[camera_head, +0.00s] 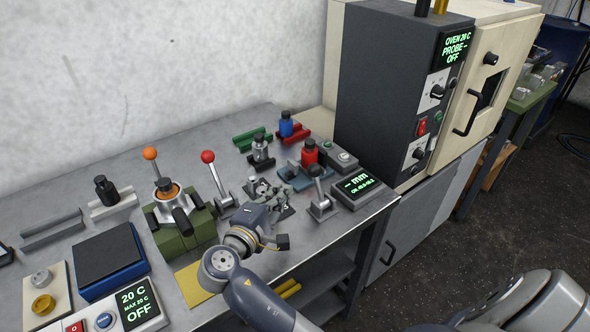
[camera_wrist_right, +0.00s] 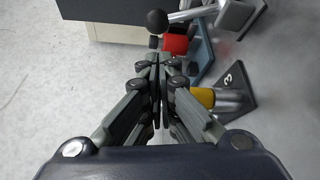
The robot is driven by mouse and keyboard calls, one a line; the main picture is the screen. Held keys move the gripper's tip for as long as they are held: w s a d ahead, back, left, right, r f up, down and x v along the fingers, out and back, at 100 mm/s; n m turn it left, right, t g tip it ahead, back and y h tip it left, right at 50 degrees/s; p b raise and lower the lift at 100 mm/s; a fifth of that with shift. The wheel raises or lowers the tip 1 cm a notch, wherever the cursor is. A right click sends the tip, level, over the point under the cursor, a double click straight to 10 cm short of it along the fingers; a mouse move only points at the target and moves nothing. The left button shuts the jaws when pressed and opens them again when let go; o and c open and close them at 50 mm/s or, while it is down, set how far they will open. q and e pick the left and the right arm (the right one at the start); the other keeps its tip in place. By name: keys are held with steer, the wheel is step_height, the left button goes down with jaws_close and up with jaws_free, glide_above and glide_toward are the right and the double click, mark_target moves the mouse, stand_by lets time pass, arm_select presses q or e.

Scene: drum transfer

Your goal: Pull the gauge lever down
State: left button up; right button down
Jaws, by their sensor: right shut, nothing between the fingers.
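The gauge lever (camera_head: 317,188) is a short metal arm with a black ball knob on a small grey base, beside the gauge box with its "mm" display (camera_head: 358,184). It stands raised in the head view. My right gripper (camera_head: 272,192) is shut and empty, left of the lever. In the right wrist view, the shut fingers (camera_wrist_right: 157,62) point toward a black ball (camera_wrist_right: 157,20) on a silver arm, apparently this lever. Contact cannot be told. My left gripper is not in view.
A red cylinder (camera_head: 309,152) on a blue holder stands behind the lever. A red-knobbed lever (camera_head: 208,158) and a green fixture (camera_head: 172,234) with an orange-knobbed lever stand to the left. The oven (camera_head: 397,90) stands at the bench's right.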

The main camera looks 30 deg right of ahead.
mark_target(318, 185)
arm_select(q)
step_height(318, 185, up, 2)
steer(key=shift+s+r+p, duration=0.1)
steer(key=shift+p, duration=1.05)
arm_select(e)
steer(key=x, duration=1)
steer(key=shift+w, duration=0.2)
steer(key=shift+d+f, duration=0.1)
steer(key=shift+f, duration=0.05)
